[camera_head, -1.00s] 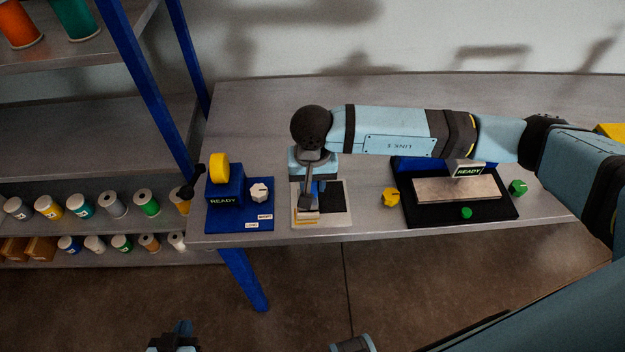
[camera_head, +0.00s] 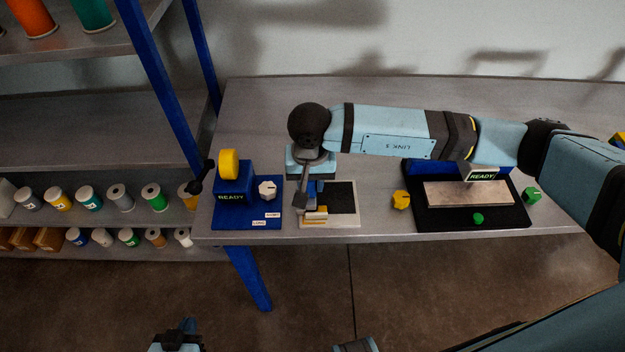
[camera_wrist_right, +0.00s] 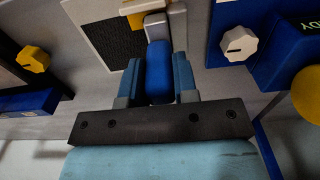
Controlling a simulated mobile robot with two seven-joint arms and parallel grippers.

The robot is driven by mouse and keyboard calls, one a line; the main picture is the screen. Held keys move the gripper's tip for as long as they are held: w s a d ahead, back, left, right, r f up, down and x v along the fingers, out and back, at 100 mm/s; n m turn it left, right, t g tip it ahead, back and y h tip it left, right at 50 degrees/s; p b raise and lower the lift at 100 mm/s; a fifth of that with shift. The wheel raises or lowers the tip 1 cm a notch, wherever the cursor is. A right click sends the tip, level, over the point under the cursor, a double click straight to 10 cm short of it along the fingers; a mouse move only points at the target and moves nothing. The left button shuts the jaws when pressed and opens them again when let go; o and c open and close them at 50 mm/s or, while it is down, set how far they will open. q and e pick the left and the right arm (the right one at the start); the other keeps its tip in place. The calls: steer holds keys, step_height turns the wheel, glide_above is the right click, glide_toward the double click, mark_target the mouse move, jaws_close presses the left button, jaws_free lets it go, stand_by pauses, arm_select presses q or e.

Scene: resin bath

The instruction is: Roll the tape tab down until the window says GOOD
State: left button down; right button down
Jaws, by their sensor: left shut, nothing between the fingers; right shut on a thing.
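My right gripper (camera_head: 308,196) is shut on a blue handle (camera_wrist_right: 159,72) in the right wrist view. A light grey block (camera_wrist_right: 154,24) sits at the handle's far end. Gripper and handle are over the left side of a pale board with a black square (camera_head: 342,198). Yellow and pale pieces (camera_head: 316,213) show at the board's front left; I cannot tell which is the tape tab. The blue station (camera_head: 247,210) left of it has a yellow disc and a READY window (camera_head: 231,197). My left gripper (camera_head: 177,338) is shut and empty at the bottom edge.
A black tray with a pale slab (camera_head: 470,194) and another READY window (camera_head: 483,175) stands to the right. Yellow (camera_head: 401,200) and green knobs (camera_head: 532,195) flank it. A white knob (camera_head: 267,190) is on the blue station. A shelf with spools (camera_head: 120,198) stands at left.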

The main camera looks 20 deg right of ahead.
steer(key=shift+d, duration=0.2)
steer(key=shift+s+d+b, duration=0.15)
steer(key=shift+d, duration=0.35)
steer(key=shift+s+d+b, duration=0.15)
steer(key=shift+d, duration=0.35)
steer(key=shift+a, duration=0.2)
steer(key=shift+w+a+b, duration=0.3)
steer(key=shift+a+b, duration=0.3)
steer(key=shift+a, duration=0.25)
steer(key=shift+a, duration=0.15)
steer(key=shift+d, duration=0.4)
steer(key=shift+s+d+b, duration=0.3)
steer(key=shift+d+b, duration=0.05)
steer(key=shift+d, duration=0.35)
steer(key=shift+d, duration=0.1)
